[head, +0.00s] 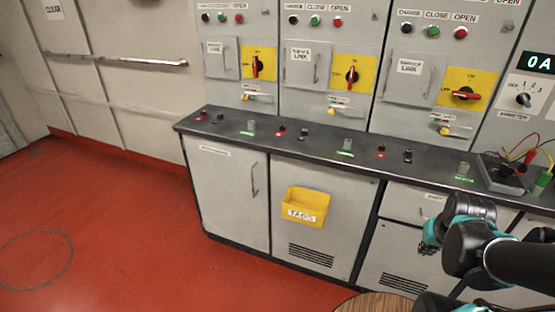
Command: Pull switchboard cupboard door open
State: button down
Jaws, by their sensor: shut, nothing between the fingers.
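The switchboard cupboard door (226,192) is a grey panel at the lower left of the bench, with a small label near its top. It looks shut. Its vertical bar handle (254,179) is on the door's right side. My gripper (427,247), black and teal, is at the lower right in front of the bench's right-hand panels. It is well to the right of the handle and apart from it. Its fingers are small and dark here; it is shut and empty.
A yellow TAGS bin (306,206) hangs on the panel right of the door. The dark bench top (320,143) overhangs the door and carries small switches and lamps. A brown round surface (375,303) is at the bottom edge. Red floor (120,220) left of the bench is clear.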

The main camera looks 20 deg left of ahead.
aim_at(231, 186)
jog(key=u, duration=1.55)
jog(key=i+j+z, duration=0.35)
jog(key=i+l, duration=0.05)
jog(key=i, duration=0.05)
